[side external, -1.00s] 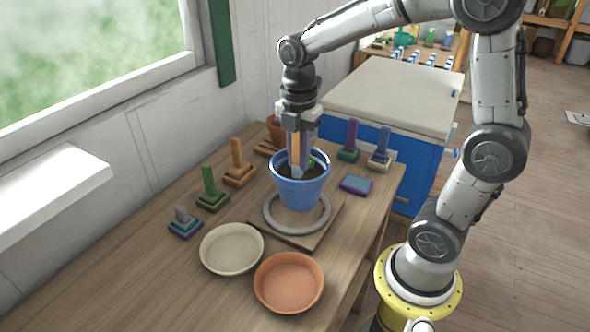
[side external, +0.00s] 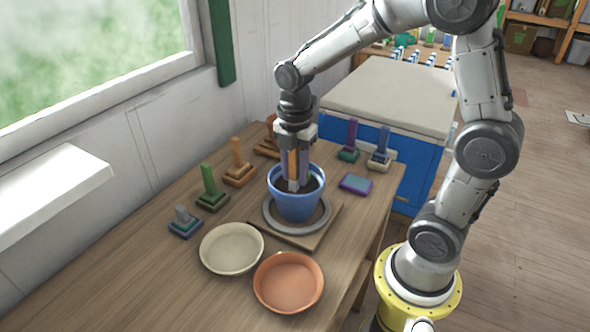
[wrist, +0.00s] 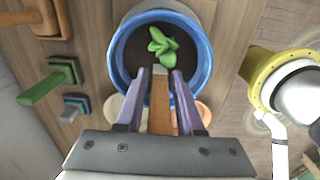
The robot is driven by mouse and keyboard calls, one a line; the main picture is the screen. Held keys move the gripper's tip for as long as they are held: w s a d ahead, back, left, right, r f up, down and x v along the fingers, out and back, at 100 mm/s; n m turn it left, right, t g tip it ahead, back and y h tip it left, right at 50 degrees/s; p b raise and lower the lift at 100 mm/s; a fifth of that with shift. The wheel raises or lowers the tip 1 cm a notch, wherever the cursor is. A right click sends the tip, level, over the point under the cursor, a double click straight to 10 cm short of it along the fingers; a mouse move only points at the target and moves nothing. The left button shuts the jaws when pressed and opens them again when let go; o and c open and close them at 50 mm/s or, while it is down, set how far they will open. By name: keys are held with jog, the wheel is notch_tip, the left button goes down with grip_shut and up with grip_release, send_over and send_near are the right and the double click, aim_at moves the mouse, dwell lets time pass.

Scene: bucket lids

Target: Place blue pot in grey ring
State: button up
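The blue pot (side external: 297,206), filled with dark soil, stands upright over the middle of the grey ring (side external: 325,219). The ring shows around the pot's base and lies on a square wooden board. My gripper (side external: 293,187) points down into the pot's mouth, with its fingertips low near the soil. In the wrist view, the blue pot (wrist: 117,60) has a green plant (wrist: 162,43) in its soil, just beyond my fingertips (wrist: 168,74). The purple fingers look apart, with a brown strip between them. I cannot tell whether they grip the pot, or whether its hidden base touches the board.
A cream dish (side external: 231,248) and a terracotta dish (side external: 288,282) stand in front of the ring. Several stacked-peg pieces, including a green one (side external: 210,190), line the left, with others at the back right. A flat purple-and-teal block (side external: 356,184) lies right of the pot.

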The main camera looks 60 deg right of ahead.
jog(key=shift+o, duration=0.8)
notch_tip(320, 180, up, 11)
jog(key=shift+r, duration=0.2)
jog(key=shift+s+r, duration=0.1)
jog(key=shift+r, duration=0.4)
jog(key=s+a+f+m+t, duration=0.1)
jog(key=s+a+m+t, duration=0.1)
jog(key=s+m, duration=0.5)
jog(key=s+a+f+m+t, duration=0.1)
jog(key=s+a+m+t, duration=0.1)
jog(key=s+m, duration=0.5)
jog(key=m+t, duration=0.1)
jog(key=m, duration=0.3)
jog(key=shift+s+f+t, duration=0.2)
jog(key=shift+f+t, duration=0.1)
jog(key=shift+f, duration=0.1)
